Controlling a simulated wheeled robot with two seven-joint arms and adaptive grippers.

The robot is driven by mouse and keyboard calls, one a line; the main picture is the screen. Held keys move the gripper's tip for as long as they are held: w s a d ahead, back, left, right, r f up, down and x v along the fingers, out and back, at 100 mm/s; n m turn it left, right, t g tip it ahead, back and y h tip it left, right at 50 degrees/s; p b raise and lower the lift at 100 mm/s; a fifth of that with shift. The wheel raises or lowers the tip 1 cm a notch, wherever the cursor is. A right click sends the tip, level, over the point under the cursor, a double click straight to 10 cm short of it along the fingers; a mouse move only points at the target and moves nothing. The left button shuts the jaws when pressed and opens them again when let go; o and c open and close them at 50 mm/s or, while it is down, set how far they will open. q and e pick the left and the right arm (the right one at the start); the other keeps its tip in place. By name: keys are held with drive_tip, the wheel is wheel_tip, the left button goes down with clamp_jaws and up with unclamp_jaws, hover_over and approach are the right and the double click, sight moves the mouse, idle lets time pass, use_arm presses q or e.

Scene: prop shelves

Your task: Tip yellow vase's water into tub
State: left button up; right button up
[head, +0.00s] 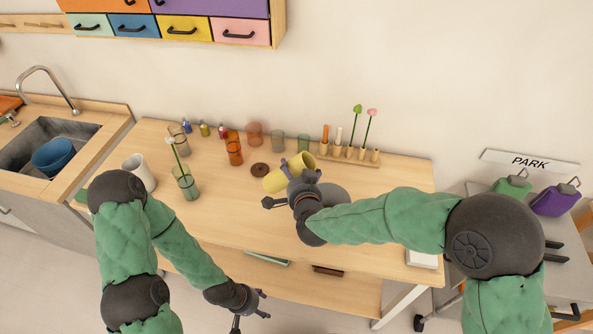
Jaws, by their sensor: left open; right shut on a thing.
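The yellow vase (273,181) is in my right gripper (279,180), over the middle of the table. It is tilted well over towards its side, and the gripper's fingers cover part of it. Whether it holds water cannot be seen. A blue tub (54,157) stands in the sink at the far left, well away from the vase. My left gripper (262,305) is open and empty, low in front of the table's front edge.
The table (220,215) holds a white mug (138,171), a glass with a white flower (186,184), several small jars and glasses at the back, and a wooden rack (350,157) with tubes and flowers. A faucet (45,80) arches over the sink (85,130). Drawers hang above.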

drive_tip(key=shift+d+r+n+h+p, duration=0.3)
drive_tip(key=shift+r+n+p, duration=0.3)
drive_tip(key=shift+p, duration=1.2)
drive_tip(key=shift+d+r+n+h+p, duration=0.35)
drive_tip(key=shift+n+h+p, duration=0.3)
drive_tip(key=shift+p, duration=1.25)
drive_tip(key=shift+d+n+g+h+p, duration=0.2)
drive_tip(key=shift+n+g+h+p, duration=0.1)
drive_tip(key=shift+n+p, duration=0.2)
drive_tip(key=shift+a+r+n+h+p, duration=0.15)
drive_tip(key=shift+a+n+h+p, duration=0.4)
drive_tip(key=shift+p, duration=0.85)
drive_tip(key=shift+w+a+n+h+p, duration=0.15)
drive_tip(key=shift+a+n+h+p, duration=0.15)
drive_tip(key=shift+a+n+p, duration=0.6)
drive_tip(key=shift+a+f, duration=0.1)
drive_tip(key=shift+f, duration=0.1)
